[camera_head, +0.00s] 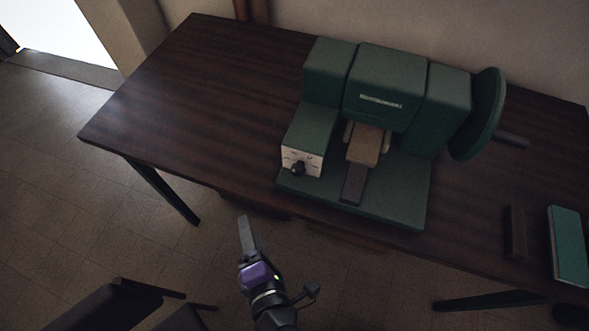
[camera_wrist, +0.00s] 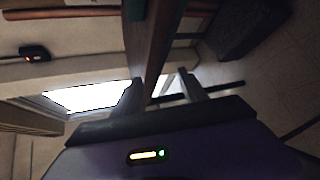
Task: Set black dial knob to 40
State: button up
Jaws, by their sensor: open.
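The black dial knob (camera_head: 298,169) sits on the white front panel (camera_head: 301,160) of a small green box at the left front of a green machine (camera_head: 380,85). Small dark marks surround the knob, but they are too small to read. My gripper (camera_head: 245,222) is in front of the table's front edge, below and left of the knob and apart from it. In the wrist view the two fingers (camera_wrist: 160,92) stand apart with nothing held between them. The knob is not visible in the wrist view.
The dark wooden table (camera_head: 190,110) carries the machine, with a large round green wheel (camera_head: 482,115) at its right. A teal book-like object (camera_head: 568,245) and a brown block (camera_head: 515,232) lie at the right. The tabletop left of the machine is clear.

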notch_tip(320, 180, up, 4)
jog(key=w+a+n+t+h, duration=0.2)
jog(key=w+n+h, duration=0.1)
jog(key=n, duration=0.2)
jog(key=n+t+h, duration=0.2)
jog(key=n+h, duration=0.1)
jog(key=h, duration=0.4)
send_near(297, 174)
jog(key=shift+p+x, duration=0.9)
jog(key=shift+x, duration=3.45)
jog(key=shift+c, duration=0.4)
grip_shut()
